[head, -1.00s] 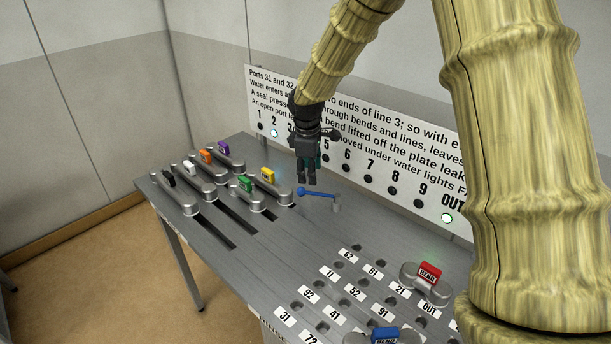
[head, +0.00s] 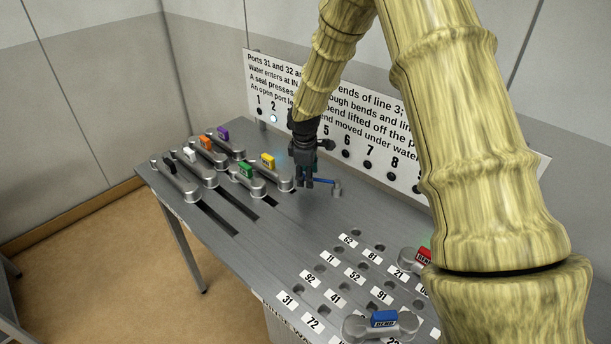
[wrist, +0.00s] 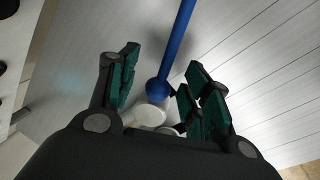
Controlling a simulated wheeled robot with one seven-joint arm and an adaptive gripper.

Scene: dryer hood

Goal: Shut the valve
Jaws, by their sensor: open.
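The valve is a blue lever (head: 325,181) on a short grey post (head: 338,189), lying about level just above the bench. My gripper (head: 306,184) points down at the lever's free end and hides its ball in the head view. In the wrist view the blue lever (wrist: 176,45) runs from the top edge down to its round ball end (wrist: 157,92). The ball lies between the green-padded fingers of my gripper (wrist: 165,85), which is open. I cannot tell whether the right finger touches the ball.
Bends with yellow (head: 268,160) and green (head: 246,170) tags sit just left of my gripper. The lettered sign (head: 300,85) stands behind, with light 2 (head: 273,119) lit. Numbered ports and a blue-tagged bend (head: 384,319) are at front right. Bare bench (head: 275,235) lies in front.

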